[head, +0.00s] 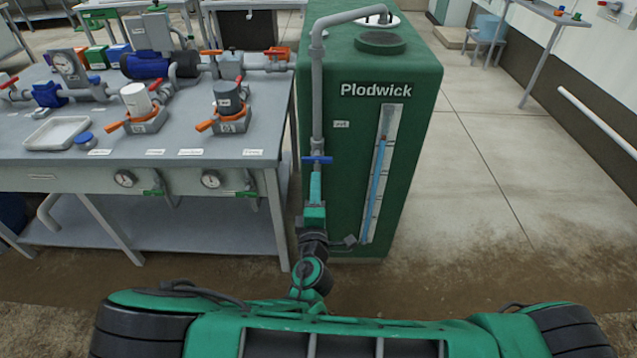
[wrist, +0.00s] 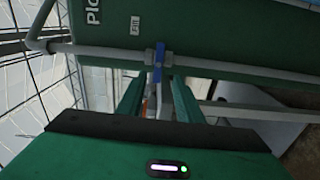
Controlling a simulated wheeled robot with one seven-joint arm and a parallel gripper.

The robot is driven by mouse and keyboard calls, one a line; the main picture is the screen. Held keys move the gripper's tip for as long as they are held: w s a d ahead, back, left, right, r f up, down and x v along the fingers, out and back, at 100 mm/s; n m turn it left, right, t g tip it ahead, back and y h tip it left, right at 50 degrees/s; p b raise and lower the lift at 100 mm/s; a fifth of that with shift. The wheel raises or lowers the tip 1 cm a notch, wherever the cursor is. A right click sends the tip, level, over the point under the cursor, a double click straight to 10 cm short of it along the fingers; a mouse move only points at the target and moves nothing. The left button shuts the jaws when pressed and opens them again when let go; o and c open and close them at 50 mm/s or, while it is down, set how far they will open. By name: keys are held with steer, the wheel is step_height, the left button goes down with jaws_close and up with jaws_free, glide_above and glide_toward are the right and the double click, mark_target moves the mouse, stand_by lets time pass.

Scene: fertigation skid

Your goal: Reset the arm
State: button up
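My gripper (head: 316,176) is raised in front of the green Plodwick tank (head: 425,80), close below a blue valve handle (head: 317,159) on the grey vertical pipe (head: 317,100). In the wrist view my gripper (wrist: 157,84) has its two green fingers apart, with nothing held between them. The blue valve handle (wrist: 158,55) is just beyond the fingertips, roughly in line with the gap. I cannot tell whether a fingertip touches it. The arm reaches forward from my base.
A grey bench (head: 230,140) on the left carries pumps, orange-handled valves (head: 140,112) and a white tray (head: 57,133). Gauges (head: 124,179) and green-handled taps line its front edge. The tank has a blue level gauge (head: 377,180). Open concrete floor (head: 500,180) lies right of the tank.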

steer(key=shift+s+a, duration=0.1)
steer(key=shift+s, duration=0.6)
steer(key=s+d+r+m+g+h, duration=0.2)
steer(key=d+m+g+h, duration=0.45)
steer(key=d, duration=1.15)
steer(key=s+d+r+m+g+h, duration=0.25)
steer(key=d+m+g, duration=0.65)
steer(key=d, duration=0.8)
steer(key=s+d+r+m+g+y, duration=0.35)
steer(key=s+d+m, duration=0.3)
steer(key=s, duration=0.45)
steer(key=s+r+y, duration=0.3)
steer(key=s+r, duration=0.2)
steer(key=s, duration=0.2)
steer(key=s+r+m+t+y, duration=0.1)
steer(key=s+r+y, duration=0.2)
steer(key=s, duration=0.4)
steer(key=shift+a+r+m, duration=0.3)
steer(key=shift+r, duration=0.55)
